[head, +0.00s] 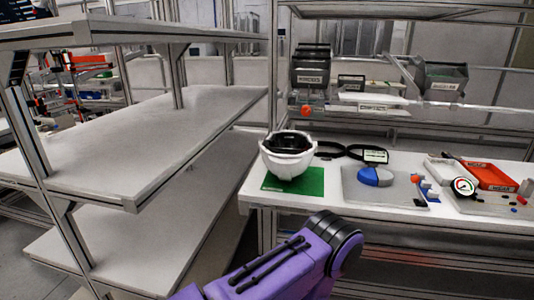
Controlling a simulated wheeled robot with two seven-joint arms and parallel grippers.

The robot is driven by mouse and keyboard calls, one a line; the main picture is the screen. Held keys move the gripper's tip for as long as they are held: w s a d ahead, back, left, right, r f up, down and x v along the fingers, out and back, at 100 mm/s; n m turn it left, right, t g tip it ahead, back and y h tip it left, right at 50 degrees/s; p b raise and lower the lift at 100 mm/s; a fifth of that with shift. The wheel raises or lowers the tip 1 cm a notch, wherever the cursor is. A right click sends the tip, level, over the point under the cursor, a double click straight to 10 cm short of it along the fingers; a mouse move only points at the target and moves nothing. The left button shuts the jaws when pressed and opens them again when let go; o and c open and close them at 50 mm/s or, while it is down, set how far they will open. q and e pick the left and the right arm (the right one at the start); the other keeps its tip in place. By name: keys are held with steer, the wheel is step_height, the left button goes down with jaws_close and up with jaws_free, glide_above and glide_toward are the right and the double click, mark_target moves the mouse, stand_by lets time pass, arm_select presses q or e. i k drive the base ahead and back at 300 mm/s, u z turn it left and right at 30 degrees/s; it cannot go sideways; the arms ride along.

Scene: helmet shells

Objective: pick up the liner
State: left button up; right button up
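A white helmet shell (287,164) stands on a green mat (308,184) near the left end of the white workbench. A black piece (289,142), perhaps the liner, shows in the shell's upturned opening; how deep it sits I cannot tell. Beside the shell lie black ring-like bands (329,149), which could also be liner parts. A purple and black link of one of my arms rises at the bottom centre, in front of the bench and apart from the shell. Neither gripper shows.
Right of the shell are a grey board (405,188) with a blue and white round part (375,176), a gauge (464,187) and a red tray (490,175). Dark bins (311,70) stand on the rack behind. Empty grey shelves (130,150) fill the left.

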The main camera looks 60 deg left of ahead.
mark_target(283, 142)
steer(key=u, duration=0.8)
steer(key=i, duration=0.7)
steer(key=u, duration=0.9)
